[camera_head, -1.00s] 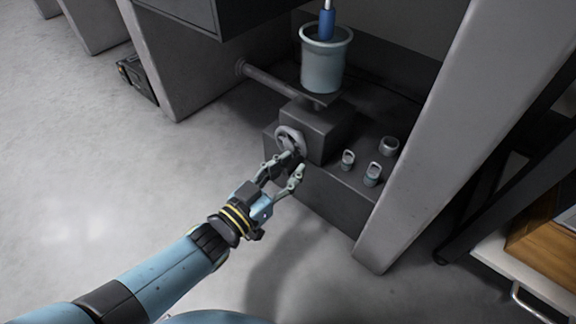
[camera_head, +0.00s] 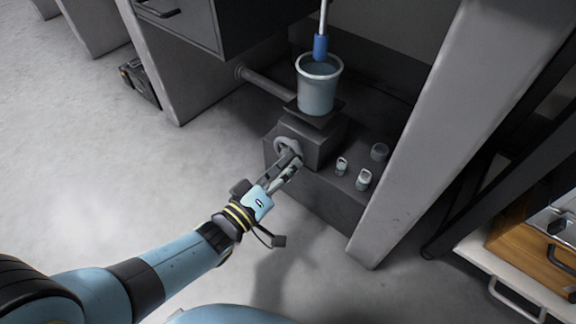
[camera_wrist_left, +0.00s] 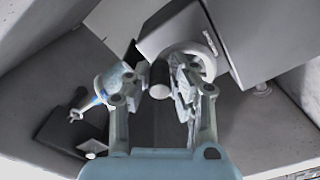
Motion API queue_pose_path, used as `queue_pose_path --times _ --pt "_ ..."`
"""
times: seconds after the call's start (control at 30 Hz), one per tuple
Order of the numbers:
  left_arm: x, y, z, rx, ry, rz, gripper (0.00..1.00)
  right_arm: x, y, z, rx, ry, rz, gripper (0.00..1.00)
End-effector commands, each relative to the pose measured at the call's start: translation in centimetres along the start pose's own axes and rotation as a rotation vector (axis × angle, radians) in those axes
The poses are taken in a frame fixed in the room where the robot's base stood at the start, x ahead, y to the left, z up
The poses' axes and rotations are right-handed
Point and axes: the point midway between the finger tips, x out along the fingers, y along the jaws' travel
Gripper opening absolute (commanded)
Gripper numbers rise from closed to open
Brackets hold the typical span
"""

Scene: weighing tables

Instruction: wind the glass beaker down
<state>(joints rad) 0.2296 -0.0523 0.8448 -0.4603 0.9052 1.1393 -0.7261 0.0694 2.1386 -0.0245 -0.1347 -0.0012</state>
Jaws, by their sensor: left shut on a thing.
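The glass beaker (camera_head: 318,94) stands upright on a small dark plate (camera_head: 333,107) above a dark grey box. A blue-ended probe (camera_head: 320,48) hangs over it, its tip at the beaker's mouth. A pale handwheel (camera_head: 283,143) is on the box's front; its ring also shows in the left wrist view (camera_wrist_left: 211,66). My left gripper (camera_head: 294,163) is at the wheel, partly covering it. My right gripper is not in the head view.
Two ringed weights (camera_head: 363,180) and a dark round piece (camera_head: 379,152) stand on the low bench right of the box. A grey slanted panel (camera_head: 425,130) bounds the right. A drawer unit (camera_head: 185,22) overhangs at upper left.

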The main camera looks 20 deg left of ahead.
Motion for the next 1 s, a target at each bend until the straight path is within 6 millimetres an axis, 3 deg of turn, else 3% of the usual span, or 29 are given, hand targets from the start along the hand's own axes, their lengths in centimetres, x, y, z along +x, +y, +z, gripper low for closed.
queue_pose_path --times 0.3,1.0 --pt "0.0 0.5 -1.3 -0.298 0.001 -0.001 0.0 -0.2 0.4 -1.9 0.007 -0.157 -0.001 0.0" --pt "-0.1 0.1 -3.3 -0.919 0.003 -0.004 0.0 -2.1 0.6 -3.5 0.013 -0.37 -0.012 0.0"
